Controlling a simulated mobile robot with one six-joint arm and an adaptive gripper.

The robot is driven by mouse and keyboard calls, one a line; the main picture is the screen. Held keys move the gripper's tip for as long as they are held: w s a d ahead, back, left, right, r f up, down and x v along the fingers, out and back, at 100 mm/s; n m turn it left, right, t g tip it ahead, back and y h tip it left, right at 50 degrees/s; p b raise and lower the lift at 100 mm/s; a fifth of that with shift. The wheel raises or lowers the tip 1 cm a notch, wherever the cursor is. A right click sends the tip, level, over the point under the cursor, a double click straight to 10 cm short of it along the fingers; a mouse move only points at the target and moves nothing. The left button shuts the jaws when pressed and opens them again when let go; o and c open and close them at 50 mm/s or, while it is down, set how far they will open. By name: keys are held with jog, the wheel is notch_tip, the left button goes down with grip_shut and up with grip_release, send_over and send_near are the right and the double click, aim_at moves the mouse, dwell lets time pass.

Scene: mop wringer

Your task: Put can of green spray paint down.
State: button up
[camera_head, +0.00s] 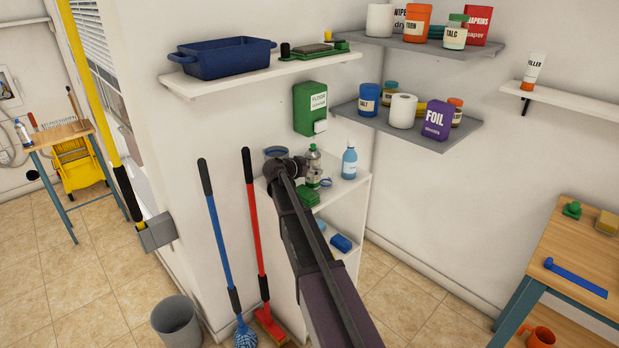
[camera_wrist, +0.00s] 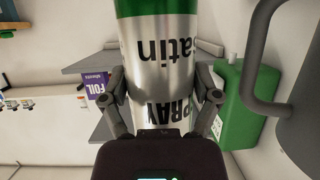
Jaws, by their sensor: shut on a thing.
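The can of green spray paint (camera_wrist: 160,60) is silver with a green band, and its printed text reads upside down in the wrist view. My gripper (camera_wrist: 165,98) is shut on its sides. In the head view the can (camera_head: 314,160) stands roughly upright over the top of a white shelf unit (camera_head: 352,187), with my arm partly in front. I cannot tell whether its base touches the surface.
A blue bottle (camera_head: 349,161) stands right of the can, and a green item (camera_head: 308,196) lies in front. A green wall dispenser (camera_head: 310,108) is above and behind. A grey corner shelf (camera_head: 460,130) with a foil box (camera_head: 438,120) is to the right.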

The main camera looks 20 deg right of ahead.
jog(key=shift+f+b, duration=0.4)
jog(key=shift+f, duration=0.25)
jog(key=shift+f, duration=0.15)
jog(key=o, duration=1.1)
jog(key=shift+r, duration=0.25)
jog(key=p+v, duration=0.4)
jog(key=v, duration=0.8)
jog(key=shift+p, duration=0.3)
